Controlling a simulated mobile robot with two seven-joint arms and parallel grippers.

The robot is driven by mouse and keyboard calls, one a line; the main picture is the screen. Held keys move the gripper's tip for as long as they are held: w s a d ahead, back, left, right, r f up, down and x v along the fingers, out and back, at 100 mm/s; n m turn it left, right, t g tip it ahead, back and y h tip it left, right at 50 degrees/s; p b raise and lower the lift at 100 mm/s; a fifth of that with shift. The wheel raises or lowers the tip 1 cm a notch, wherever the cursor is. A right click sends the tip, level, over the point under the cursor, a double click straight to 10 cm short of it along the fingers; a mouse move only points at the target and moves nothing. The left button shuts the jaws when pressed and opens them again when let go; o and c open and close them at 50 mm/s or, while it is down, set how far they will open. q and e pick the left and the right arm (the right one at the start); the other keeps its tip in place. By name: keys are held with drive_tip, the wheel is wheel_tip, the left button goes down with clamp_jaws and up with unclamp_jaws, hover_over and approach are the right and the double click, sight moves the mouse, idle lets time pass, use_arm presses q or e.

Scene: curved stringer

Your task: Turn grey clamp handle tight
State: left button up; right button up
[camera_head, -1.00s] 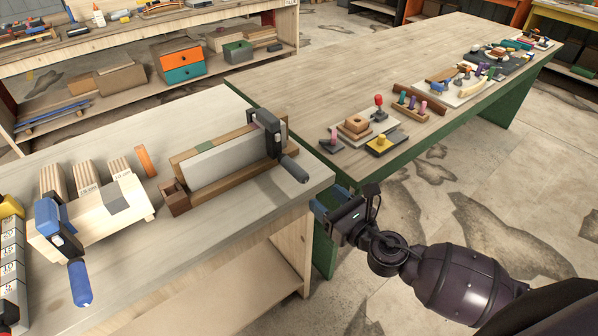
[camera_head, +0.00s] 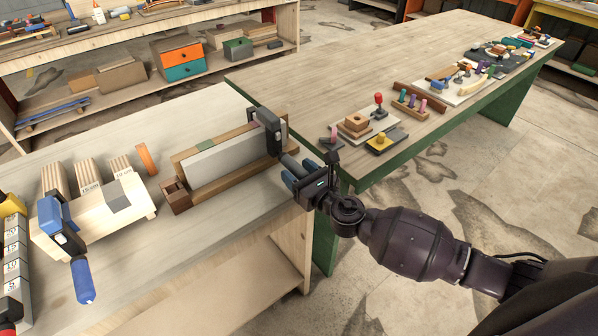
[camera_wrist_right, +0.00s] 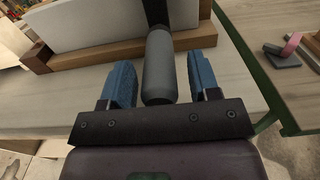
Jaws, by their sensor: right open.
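The grey clamp handle (camera_head: 291,164) belongs to the black clamp (camera_head: 267,131) on the right end of a wooden holder with a pale panel (camera_head: 222,161). My right gripper (camera_head: 299,175) has its blue fingers around the handle's near end in the head view. In the right wrist view the grey handle (camera_wrist_right: 159,66) stands between the two open blue fingers (camera_wrist_right: 159,84), with a gap on each side. The clamp body is mostly cut off at the top of that view. My left gripper is not in view.
A blue-handled clamp (camera_head: 78,262) sits on a pale wooden piece at the left. The second table (camera_head: 330,75) behind carries blocks and small toys, with a pink-knobbed piece (camera_head: 333,137) near its corner. The workbench front (camera_head: 200,240) is clear.

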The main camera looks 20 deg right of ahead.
drive_tip(key=c, duration=0.9)
